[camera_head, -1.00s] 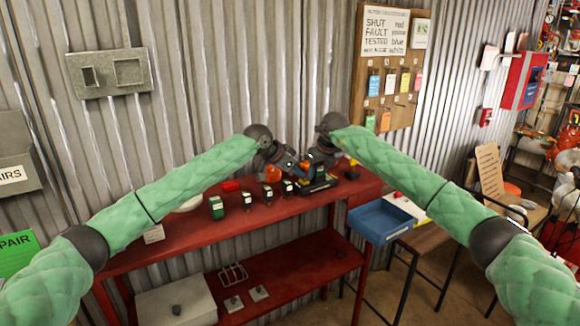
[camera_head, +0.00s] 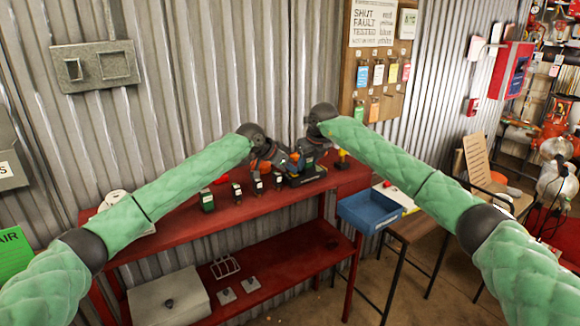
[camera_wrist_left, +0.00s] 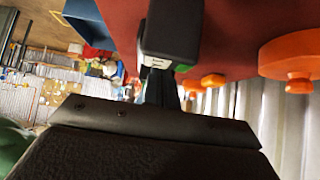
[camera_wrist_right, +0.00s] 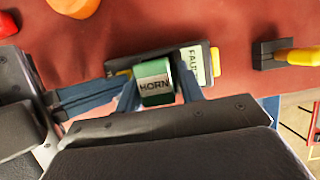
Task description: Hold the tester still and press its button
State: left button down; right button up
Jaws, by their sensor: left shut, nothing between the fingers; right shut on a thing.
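The green tester (camera_wrist_right: 154,82), with a white HORN label, sits between the blue fingers of my right gripper (camera_wrist_right: 160,92) in the right wrist view. My right gripper is shut on it. My left gripper (camera_wrist_right: 112,94) comes in from the left with its fingers shut and empty, its tips close beside the tester. Whether they touch it I cannot tell. In the left wrist view the closed left fingers (camera_wrist_left: 163,90) point at a dark block (camera_wrist_left: 172,35) with a white label, partly hidden. In the head view both grippers meet over the bench's right part and mostly hide the tester.
A black tray (camera_wrist_right: 205,65) with a FAULT card lies under the tester. A yellow-handled item (camera_wrist_right: 290,57) is to the right. A blue bin (camera_head: 368,212) stands beyond the bench end.

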pick_arm(q)
jog(key=shift+s+a+f, duration=0.1)
jog(key=shift+s+f, duration=0.05)
jog(key=shift+f, duration=0.75)
pick_arm(e)
jog(key=shift+a+r, duration=0.1)
jog(key=shift+r, duration=0.15)
pick_arm(q)
jog(key=v, duration=0.3)
jog(key=shift+r, duration=0.4)
pick_arm(e)
jog(key=shift+d+f, duration=0.1)
jog(key=shift+d, duration=0.35)
pick_arm(q)
jog(key=v, duration=0.4)
jog(key=shift+a+r, duration=0.15)
jog(key=shift+r, duration=0.15)
pick_arm(e)
jog(key=shift+w+a+f, duration=0.1)
jog(key=shift+a+f, duration=0.05)
jog(key=shift+a, duration=0.4)
pick_arm(q)
jog(key=shift+r, duration=0.45)
pick_arm(e)
jog(key=shift+d, duration=0.15)
jog(key=shift+f, duration=0.15)
